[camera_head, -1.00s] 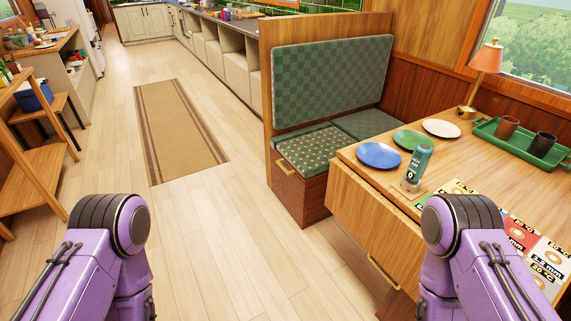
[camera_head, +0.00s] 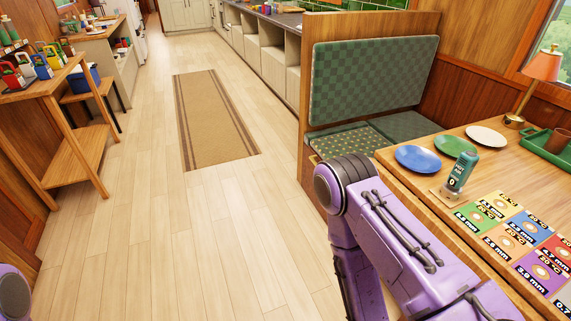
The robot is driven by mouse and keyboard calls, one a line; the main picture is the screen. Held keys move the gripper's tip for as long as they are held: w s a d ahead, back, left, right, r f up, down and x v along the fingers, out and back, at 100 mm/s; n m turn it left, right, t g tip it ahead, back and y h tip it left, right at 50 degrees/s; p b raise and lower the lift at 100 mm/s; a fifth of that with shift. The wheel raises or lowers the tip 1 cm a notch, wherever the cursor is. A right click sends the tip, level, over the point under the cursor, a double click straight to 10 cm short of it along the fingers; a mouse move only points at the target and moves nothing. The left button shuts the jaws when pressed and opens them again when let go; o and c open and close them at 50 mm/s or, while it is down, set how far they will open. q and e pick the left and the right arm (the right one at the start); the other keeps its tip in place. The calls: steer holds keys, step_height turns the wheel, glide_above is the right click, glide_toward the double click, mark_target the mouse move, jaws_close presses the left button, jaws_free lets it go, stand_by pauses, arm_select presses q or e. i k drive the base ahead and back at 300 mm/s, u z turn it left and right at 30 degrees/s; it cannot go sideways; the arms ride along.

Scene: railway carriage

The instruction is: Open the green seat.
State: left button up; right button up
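The green seat (camera_head: 345,141) is the bench cushion with a yellow dotted pattern, set in a wooden bench under a green checked backrest (camera_head: 372,78). The seat is down, lying flat. A second, plain green cushion (camera_head: 407,126) lies beside it toward the wall. My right arm crosses in front of the bench and hides the seat's front part and the bench front below it. Neither gripper shows; only purple arm links are in view, with a small part of my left arm at the lower left edge.
A wooden table (camera_head: 420,180) at the right holds a blue plate (camera_head: 417,159), a green plate (camera_head: 455,146), a white plate (camera_head: 487,136), a bottle (camera_head: 459,174) and coloured cards (camera_head: 497,206). A striped rug (camera_head: 215,118) lies on open floor. A wooden shelf (camera_head: 80,160) stands left.

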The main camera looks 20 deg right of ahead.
mark_target(365, 140)
steer(key=i, duration=2.1)
steer(key=z, duration=2.95)
